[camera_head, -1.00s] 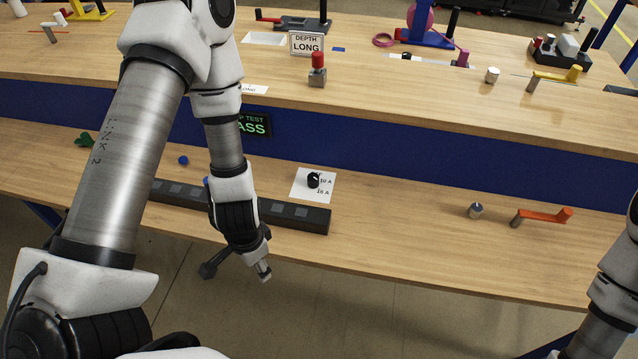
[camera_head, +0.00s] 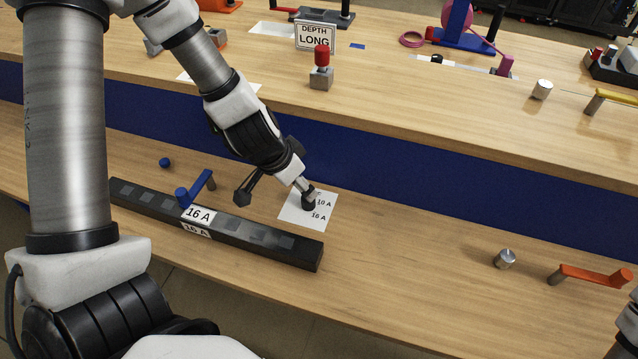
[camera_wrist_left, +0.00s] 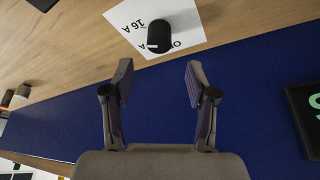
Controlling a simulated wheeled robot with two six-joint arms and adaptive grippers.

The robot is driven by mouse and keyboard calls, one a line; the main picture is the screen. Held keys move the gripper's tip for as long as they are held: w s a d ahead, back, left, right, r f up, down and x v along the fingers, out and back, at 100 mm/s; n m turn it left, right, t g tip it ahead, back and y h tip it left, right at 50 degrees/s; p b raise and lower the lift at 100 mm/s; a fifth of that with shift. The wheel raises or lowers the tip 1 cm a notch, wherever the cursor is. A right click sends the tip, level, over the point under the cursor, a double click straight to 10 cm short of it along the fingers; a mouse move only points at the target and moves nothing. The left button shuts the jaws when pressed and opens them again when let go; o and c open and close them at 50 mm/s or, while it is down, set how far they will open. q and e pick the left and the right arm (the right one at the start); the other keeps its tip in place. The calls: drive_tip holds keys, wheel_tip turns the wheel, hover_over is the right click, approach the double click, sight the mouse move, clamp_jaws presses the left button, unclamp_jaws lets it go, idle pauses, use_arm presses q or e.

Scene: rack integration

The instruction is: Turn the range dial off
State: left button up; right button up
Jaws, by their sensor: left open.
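The range dial is a black round knob (camera_head: 309,204) on a white card (camera_head: 322,219) marked 10 A and 16 A, on the lower shelf. In the left wrist view the knob (camera_wrist_left: 160,36) has a white mark on its lower left side, near a partly covered label. The card's 16 A label is upside down there. My left gripper (camera_head: 272,188) is open, with one finger overlapping the knob in the head view. In the wrist view the knob stands beyond the gap between the fingertips (camera_wrist_left: 157,82), with nothing between them. My right gripper is out of view.
A long black strip (camera_head: 255,234) with 16 A labels and a blue handle (camera_head: 196,188) lie left of the card. A metal knob (camera_head: 505,259) and an orange lever (camera_head: 590,275) stand to the right. The blue upright panel (camera_head: 400,177) rises behind the card.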

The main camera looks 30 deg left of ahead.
use_arm(q)
wheel_tip(320, 180, down, 3)
drive_tip(key=b, duration=0.3)
drive_tip(key=shift+d+f, duration=0.15)
drive_tip(key=b+x, duration=0.2)
drive_tip(key=x, duration=0.1)
drive_tip(key=shift+w+f+b, duration=0.1)
drive_tip(key=shift+w+b, duration=0.2)
drive_tip(key=shift+w, duration=0.05)
drive_tip(key=shift+w+f, duration=0.2)
drive_tip(key=shift+f, duration=0.05)
drive_tip(key=shift+s+d+r, duration=0.1)
drive_tip(key=shift+s+r, duration=0.05)
drive_tip(key=shift+r, duration=0.05)
clamp_jaws()
